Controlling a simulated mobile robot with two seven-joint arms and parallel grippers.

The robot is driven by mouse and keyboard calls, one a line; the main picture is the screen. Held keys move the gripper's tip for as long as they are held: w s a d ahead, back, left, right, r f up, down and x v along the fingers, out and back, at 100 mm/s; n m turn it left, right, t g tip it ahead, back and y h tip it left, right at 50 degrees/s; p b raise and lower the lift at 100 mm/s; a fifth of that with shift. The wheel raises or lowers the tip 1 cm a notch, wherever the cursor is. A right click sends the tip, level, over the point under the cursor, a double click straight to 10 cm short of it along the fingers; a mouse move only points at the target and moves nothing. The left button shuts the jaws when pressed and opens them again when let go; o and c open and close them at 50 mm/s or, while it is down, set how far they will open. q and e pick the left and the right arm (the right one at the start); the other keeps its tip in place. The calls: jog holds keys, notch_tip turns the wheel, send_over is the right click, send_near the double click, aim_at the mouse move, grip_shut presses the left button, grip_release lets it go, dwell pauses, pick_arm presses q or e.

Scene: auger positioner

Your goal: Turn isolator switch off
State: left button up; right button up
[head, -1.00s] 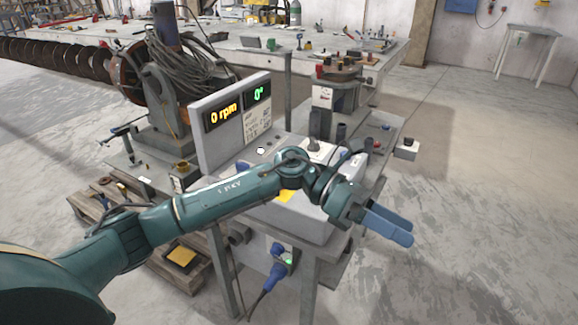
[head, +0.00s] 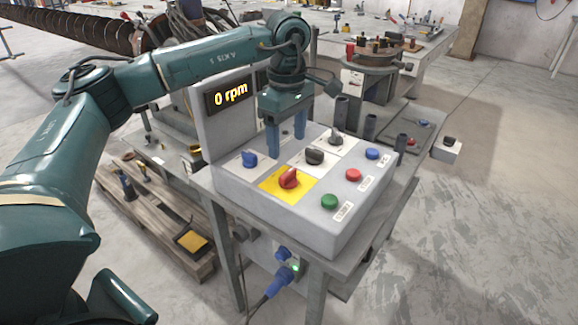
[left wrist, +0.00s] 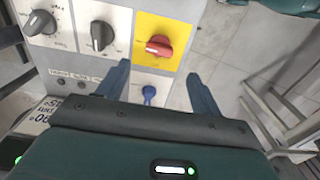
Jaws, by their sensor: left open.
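The isolator switch appears to be the red rotary knob (head: 289,178) on a yellow plate (head: 268,184), on the sloped top of the grey control box (head: 325,235). In the left wrist view the red knob (left wrist: 159,46) lies beyond the fingertips, its handle roughly crosswise. My left gripper (head: 286,147) is open and empty, fingers pointing down, above and behind the red knob. It also shows in the left wrist view (left wrist: 159,78), with a blue knob (left wrist: 149,92) seen between its fingers. Whether the fingers touch the panel is unclear. My right gripper is not in view.
Near the red knob are the blue knob (head: 249,158), a black knob (head: 315,156), a grey knob (head: 336,137), and green (head: 330,201), red (head: 353,174) and blue (head: 372,154) buttons. A display (head: 230,95) reading 0 rpm stands behind. Open floor lies right.

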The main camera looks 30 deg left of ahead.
aim_at(288, 172)
pick_arm(q)
notch_tip(288, 172, down, 8)
jog(key=shift+c, duration=0.3)
jog(key=c, duration=0.9)
jog(key=shift+c, duration=0.2)
